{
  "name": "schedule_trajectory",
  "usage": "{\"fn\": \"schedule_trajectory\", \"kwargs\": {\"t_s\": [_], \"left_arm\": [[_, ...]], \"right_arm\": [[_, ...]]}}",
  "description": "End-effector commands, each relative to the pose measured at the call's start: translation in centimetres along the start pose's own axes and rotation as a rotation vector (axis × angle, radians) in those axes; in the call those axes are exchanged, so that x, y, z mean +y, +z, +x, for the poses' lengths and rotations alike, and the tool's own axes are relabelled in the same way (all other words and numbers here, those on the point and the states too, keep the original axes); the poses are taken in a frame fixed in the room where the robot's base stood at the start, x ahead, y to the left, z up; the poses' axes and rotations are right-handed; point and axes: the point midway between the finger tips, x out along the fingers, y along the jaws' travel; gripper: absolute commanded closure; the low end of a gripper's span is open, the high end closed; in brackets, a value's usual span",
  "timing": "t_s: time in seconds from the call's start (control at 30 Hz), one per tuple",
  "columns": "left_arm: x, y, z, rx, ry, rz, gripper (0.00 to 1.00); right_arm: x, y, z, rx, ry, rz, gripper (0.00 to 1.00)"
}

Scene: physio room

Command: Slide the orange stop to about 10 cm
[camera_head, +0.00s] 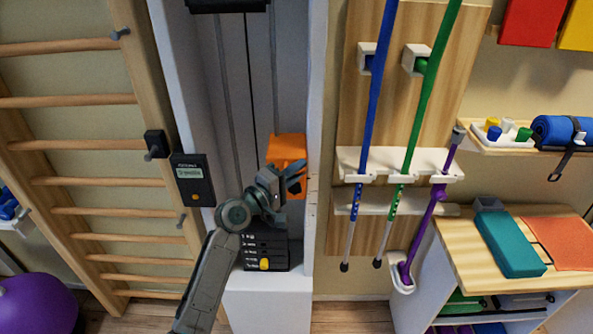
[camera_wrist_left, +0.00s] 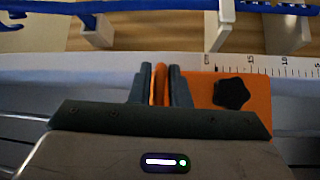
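The orange stop (camera_head: 287,148) sits on the upright grey rail inside the white column. In the left wrist view the orange stop (camera_wrist_left: 258,100) shows as a flat block with a black star knob (camera_wrist_left: 233,93) and a thin upright tab. My left gripper (camera_head: 294,182) is at the stop's lower part and covers some of it. In the wrist view the left gripper's fingers (camera_wrist_left: 160,85) are closed on both sides of the orange tab. A ruler scale (camera_wrist_left: 270,66) runs along the white edge beside the stop; its figures are too small to read surely. My right gripper is not in view.
Wooden wall bars (camera_head: 85,182) stand at the left. A small dark display unit (camera_head: 192,180) is on the column's left edge. A black box with a yellow knob (camera_head: 266,252) is below my gripper. Blue (camera_head: 378,80) and green (camera_head: 428,90) sticks hang on a rack at the right.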

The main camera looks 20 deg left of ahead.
Motion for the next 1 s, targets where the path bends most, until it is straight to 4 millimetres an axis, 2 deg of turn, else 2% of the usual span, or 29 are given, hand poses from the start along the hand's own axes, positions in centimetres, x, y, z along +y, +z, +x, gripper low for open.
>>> {"fn": "schedule_trajectory", "kwargs": {"t_s": [0.03,0.07,0.3,0.43,1.0], "left_arm": [[0.0,0.0,0.0,0.0,0.0,0.0,0.94],[0.0,0.0,0.0,0.0,0.0,0.0,1.0],[0.0,0.0,0.0,0.0,0.002,0.0,1.0],[-0.8,0.1,-0.1,0.001,0.002,0.0,1.0],[-9.7,1.1,-1.0,0.001,0.0,-0.001,1.0]], "right_arm": [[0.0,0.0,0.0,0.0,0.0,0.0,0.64],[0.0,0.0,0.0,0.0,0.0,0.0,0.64],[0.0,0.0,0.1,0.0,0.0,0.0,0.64],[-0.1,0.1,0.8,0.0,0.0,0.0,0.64],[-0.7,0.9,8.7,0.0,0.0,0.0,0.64]]}}
